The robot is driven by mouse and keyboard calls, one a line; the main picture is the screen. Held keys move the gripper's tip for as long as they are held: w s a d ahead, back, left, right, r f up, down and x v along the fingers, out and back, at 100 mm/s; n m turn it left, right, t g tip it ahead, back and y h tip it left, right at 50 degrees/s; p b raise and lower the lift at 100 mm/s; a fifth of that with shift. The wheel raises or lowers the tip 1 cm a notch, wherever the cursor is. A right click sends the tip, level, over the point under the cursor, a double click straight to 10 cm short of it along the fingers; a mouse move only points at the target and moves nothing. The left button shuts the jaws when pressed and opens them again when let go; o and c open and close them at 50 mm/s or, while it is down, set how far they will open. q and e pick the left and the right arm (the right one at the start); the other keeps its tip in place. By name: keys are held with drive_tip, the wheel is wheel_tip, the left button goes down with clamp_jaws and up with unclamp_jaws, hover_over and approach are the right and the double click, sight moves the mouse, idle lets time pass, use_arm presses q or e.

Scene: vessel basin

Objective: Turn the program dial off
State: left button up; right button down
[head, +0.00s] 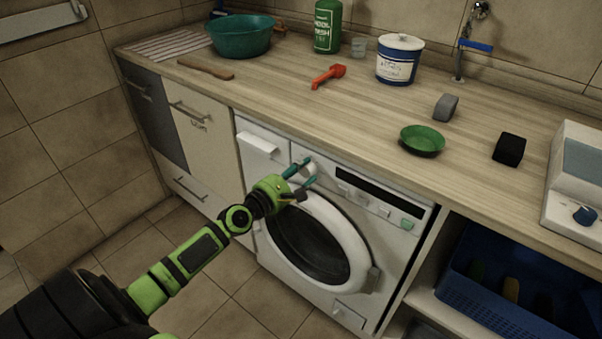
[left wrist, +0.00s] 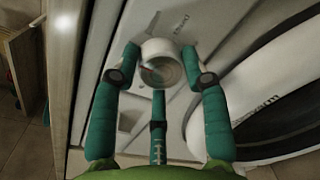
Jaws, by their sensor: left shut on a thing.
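The program dial (left wrist: 162,68) is a round pale knob on the washing machine's (head: 353,273) white front panel. In the left wrist view it sits between my teal fingers, which are closed around its sides. In the head view the dial (head: 306,168) is partly hidden by my left gripper (head: 301,175), which comes in from the left at the panel's upper left. A small mark shows on the dial's face, but I cannot read its setting. My right gripper is not in view.
The round door with dark glass is below the panel. A wooden counter (head: 300,110) above holds a teal basin (head: 240,36), a green bottle (head: 327,27), a white tub (head: 399,60), a red scoop (head: 328,76) and a green dish (head: 422,140). A blue crate (head: 500,315) is at lower right.

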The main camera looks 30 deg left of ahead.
use_arm(q)
drive_tip(key=shift+r, duration=0.15)
drive_tip(key=o, duration=1.2)
drive_tip(key=shift+c, duration=0.2)
drive_tip(key=s+a, duration=0.1)
drive_tip(key=s, duration=1.1)
drive_tip(key=shift+a+r, duration=0.2)
drive_tip(key=shift+w, duration=0.1)
